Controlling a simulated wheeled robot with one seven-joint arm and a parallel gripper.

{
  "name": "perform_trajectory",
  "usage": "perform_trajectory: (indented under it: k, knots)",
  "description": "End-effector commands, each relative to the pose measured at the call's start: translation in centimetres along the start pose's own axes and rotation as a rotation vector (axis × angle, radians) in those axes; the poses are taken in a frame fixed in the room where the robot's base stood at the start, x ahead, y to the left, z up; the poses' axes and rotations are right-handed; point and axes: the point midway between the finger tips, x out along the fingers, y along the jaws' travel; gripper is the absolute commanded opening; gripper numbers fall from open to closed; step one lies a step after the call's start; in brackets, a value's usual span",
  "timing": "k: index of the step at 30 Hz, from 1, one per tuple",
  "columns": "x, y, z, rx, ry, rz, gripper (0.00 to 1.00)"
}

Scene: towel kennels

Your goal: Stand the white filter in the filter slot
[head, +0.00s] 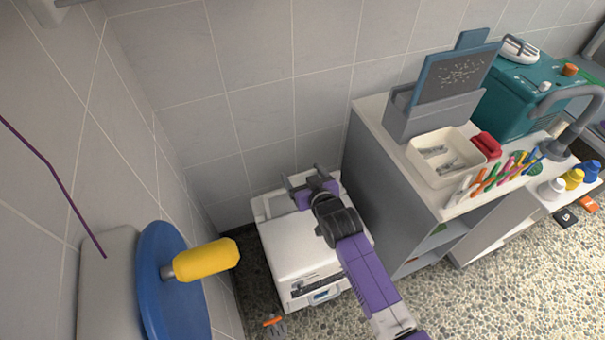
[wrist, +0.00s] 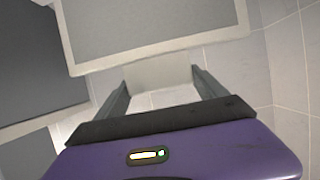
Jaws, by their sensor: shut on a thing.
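My gripper (head: 302,180) is over the back of the white appliance (head: 295,245) by the wall in the head view. In the wrist view its two fingers (wrist: 160,90) are closed on the sides of a pale tab. The tab joins a flat grey panel with a white frame, which I take to be the white filter (wrist: 155,25). The filter is cut off by the top of the wrist view, and I cannot make it out in the head view. A grey holder (head: 430,117) on the counter has a blue-framed, speckled dark panel (head: 457,74) standing in it. I cannot make out an empty slot.
A grey cabinet (head: 375,180) stands close on the right of my gripper. Its top holds a cream tray (head: 425,170), a red item (head: 487,145), colourful brushes and a teal machine (head: 520,90). A yellow handle (head: 207,260) on a blue disc (head: 160,285) juts out at left.

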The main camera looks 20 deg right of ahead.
Motion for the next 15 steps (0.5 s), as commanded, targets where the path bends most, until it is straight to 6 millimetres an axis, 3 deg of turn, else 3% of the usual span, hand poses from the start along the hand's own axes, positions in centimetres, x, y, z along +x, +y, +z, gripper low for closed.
perform_trajectory:
  k: [15]
  knots:
    - [1.2, 0.0, 2.8, 0.0, 0.001, 0.0, 0.15]
